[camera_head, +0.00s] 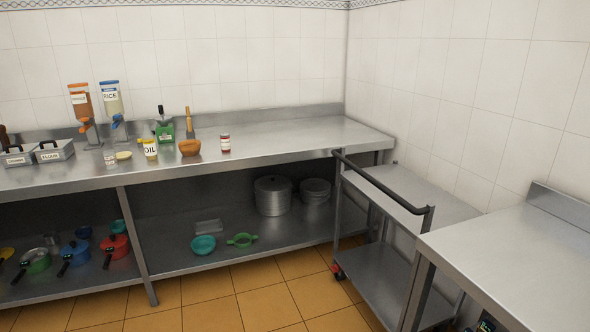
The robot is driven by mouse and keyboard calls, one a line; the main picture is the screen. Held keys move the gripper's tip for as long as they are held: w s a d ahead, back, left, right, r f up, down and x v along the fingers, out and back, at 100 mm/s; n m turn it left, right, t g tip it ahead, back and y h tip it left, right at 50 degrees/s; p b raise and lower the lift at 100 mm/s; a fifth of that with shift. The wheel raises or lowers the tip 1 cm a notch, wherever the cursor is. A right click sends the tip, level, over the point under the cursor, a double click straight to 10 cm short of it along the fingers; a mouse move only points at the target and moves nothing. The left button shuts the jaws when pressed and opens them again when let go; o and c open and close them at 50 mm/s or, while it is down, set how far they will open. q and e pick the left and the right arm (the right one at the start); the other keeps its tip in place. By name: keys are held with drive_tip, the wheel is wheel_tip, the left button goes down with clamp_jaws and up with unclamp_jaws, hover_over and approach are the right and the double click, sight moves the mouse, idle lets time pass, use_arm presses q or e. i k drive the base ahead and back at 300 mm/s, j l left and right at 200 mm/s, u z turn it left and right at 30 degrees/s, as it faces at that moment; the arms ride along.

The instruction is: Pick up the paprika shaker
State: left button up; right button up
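Neither of my grippers shows in the head view.
An orange-brown bowl (189,147), an oil container (150,149) and a green container (165,131) stand to the left. Dispensers (111,98) are farther left. A steel cart (385,185) stands right. The counter's right end is clear.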

sight(224, 138)
drive_tip(key=i, duration=1.8)
